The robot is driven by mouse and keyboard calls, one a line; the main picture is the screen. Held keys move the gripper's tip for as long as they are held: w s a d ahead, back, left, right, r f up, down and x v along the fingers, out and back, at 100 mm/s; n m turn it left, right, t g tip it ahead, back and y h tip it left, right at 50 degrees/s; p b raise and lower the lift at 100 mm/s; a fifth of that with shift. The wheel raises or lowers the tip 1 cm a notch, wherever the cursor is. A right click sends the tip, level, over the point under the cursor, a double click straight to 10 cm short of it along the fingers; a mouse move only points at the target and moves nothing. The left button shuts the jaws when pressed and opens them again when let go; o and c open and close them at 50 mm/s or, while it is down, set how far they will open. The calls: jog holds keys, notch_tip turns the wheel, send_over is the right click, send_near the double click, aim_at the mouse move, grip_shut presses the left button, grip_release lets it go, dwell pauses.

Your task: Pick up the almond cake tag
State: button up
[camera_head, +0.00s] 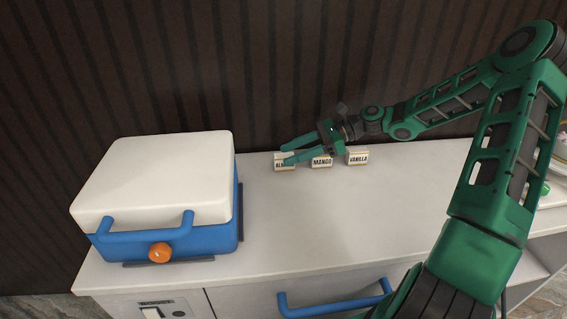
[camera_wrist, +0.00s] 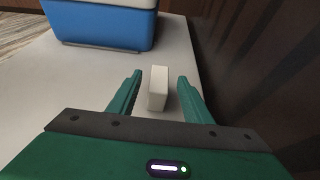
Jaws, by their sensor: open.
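The almond tag (camera_head: 284,166) is a small cream block with dark lettering, partly covered by my gripper, standing on the white counter toward the wall. In the wrist view it is a pale block (camera_wrist: 158,88) between my two fingers, with gaps on both sides. My gripper (camera_head: 285,154) is open, its green fingers reaching left around the tag. In the wrist view my gripper (camera_wrist: 159,82) shows one finger on each side of the block. I see no finger touching it.
The mango tag (camera_head: 322,161) and vanilla tag (camera_head: 358,158) stand to the right in a row. A blue box with a white lid (camera_head: 160,175) and orange knob stands at the left. The dark striped wall (camera_head: 200,70) is close behind. The counter's middle (camera_head: 340,210) is clear.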

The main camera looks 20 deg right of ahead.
jog(key=c, duration=1.1)
jog(key=shift+r, duration=0.1)
jog(key=shift+c, duration=0.2)
